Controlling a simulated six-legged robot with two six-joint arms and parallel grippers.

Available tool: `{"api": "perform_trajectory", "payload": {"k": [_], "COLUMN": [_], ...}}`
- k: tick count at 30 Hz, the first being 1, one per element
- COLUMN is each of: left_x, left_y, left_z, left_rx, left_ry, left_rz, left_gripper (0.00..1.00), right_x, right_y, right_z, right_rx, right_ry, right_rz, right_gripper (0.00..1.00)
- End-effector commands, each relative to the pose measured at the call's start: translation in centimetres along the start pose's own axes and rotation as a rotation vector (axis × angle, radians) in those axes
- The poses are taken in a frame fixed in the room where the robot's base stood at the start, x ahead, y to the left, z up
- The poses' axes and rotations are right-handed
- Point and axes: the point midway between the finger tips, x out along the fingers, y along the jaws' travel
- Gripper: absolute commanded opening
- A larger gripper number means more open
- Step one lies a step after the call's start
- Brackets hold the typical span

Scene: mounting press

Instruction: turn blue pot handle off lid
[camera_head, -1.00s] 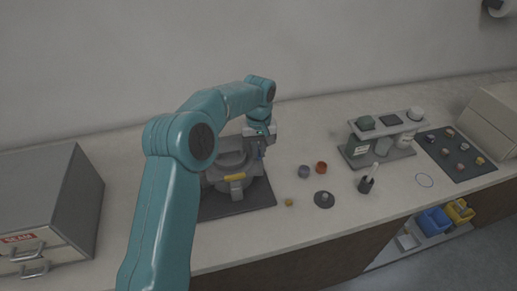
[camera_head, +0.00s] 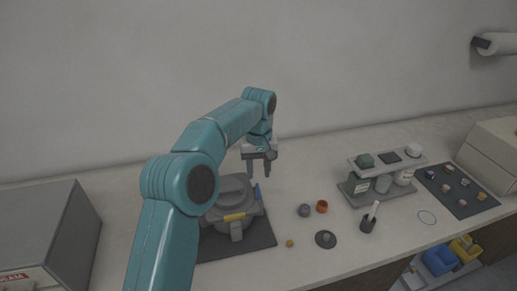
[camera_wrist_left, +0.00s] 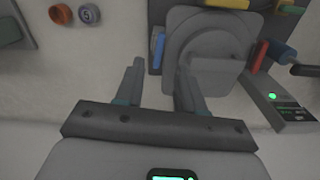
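The grey round pot (camera_head: 228,205) with its lid stands on a dark mat (camera_head: 245,243), left of centre in the head view. A short blue handle (camera_head: 257,193) stands up at its right side. It also shows as a blue bar (camera_wrist_left: 158,50) beside the round lid (camera_wrist_left: 205,45) in the left wrist view. My left gripper (camera_head: 259,171) is above and behind the blue handle, fingers apart and pointing down. In the left wrist view its fingers (camera_wrist_left: 160,72) are open with nothing between them, and the handle shows beyond them. My right gripper is in neither view.
A yellow bar (camera_head: 235,217) is on the pot's front. An orange cup (camera_head: 322,207) and a grey-purple cup (camera_head: 304,210) stand to the right. A grey box (camera_head: 40,235) is at the left.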

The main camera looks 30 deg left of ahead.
Motion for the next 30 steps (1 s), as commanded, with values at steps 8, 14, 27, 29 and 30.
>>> {"api": "perform_trajectory", "payload": {"k": [8, 14, 27, 29, 30], "left_x": [-6.8, -8.6, -8.7, -8.7, -8.7], "left_y": [0.1, 0.0, 0.0, 0.0, 0.0], "left_z": [0.0, 0.0, 0.1, 0.0, 0.0], "left_rx": [0.001, 0.001, 0.001, 0.001, 0.001], "left_ry": [0.002, 0.000, 0.000, 0.000, 0.000], "left_rz": [0.002, 0.001, 0.000, 0.000, 0.000], "left_gripper": [0.38, 0.38, 0.38, 0.38, 0.38], "right_x": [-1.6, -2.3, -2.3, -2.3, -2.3], "right_y": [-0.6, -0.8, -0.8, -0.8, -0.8], "right_z": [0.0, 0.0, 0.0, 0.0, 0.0], "right_rx": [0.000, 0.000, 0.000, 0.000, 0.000], "right_ry": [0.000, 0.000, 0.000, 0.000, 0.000], "right_rz": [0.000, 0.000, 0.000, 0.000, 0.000], "right_gripper": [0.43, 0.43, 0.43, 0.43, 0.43]}}
